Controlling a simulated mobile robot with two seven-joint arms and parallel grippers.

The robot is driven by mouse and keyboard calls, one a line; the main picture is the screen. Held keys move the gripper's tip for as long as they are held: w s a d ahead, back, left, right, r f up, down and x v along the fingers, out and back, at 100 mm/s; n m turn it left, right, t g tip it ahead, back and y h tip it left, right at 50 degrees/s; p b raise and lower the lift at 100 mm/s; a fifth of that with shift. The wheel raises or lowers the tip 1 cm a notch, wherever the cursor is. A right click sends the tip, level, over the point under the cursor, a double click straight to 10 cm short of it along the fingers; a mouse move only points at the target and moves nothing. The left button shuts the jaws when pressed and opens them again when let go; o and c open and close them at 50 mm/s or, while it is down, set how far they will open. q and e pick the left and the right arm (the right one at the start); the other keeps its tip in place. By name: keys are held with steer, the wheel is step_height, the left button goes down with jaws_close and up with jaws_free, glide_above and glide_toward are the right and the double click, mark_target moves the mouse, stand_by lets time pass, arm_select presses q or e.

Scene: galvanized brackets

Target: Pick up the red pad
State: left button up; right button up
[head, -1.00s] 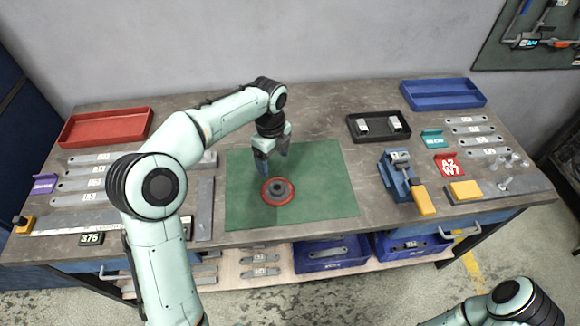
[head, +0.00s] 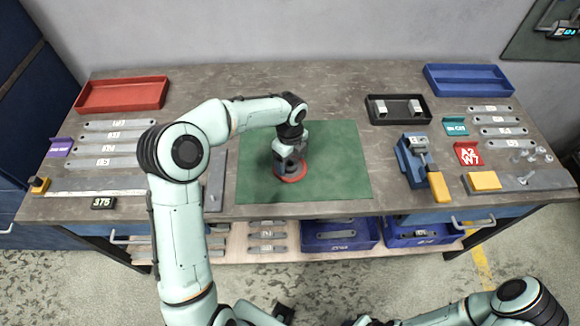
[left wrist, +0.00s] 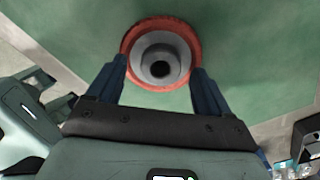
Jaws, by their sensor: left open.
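The red pad (head: 291,177) is a round red disc with a grey hub on top, lying on the green mat (head: 340,160). In the left wrist view the red pad (left wrist: 128,50) shows its red rim and grey hub with a dark centre hole. My left gripper (head: 289,168) is right above the pad and hides part of it. In the left wrist view its blue fingers (left wrist: 158,75) are apart, one at each side of the pad's near part. The gripper is open.
A blue clamp (head: 413,160) with a yellow handle stands right of the mat. Grey brackets (head: 110,148) and a red tray (head: 122,94) lie at the left. A black tray (head: 424,118) and blue tray (head: 468,67) sit at the right. The mat around the pad is clear.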

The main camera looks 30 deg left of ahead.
mark_target(290, 164)
arm_select(q)
steer(key=shift+f, duration=0.65)
steer(key=c, duration=1.2)
steer(key=shift+w+r, duration=0.1)
steer(key=shift+r, duration=0.05)
step_height(290, 164, up, 20)
steer(key=p, duration=0.3)
arm_select(e)
steer(key=w+r, duration=0.3)
steer(key=shift+w+r, duration=0.1)
steer(key=shift+r, duration=0.3)
arm_select(q)
steer(key=shift+o, duration=0.9)
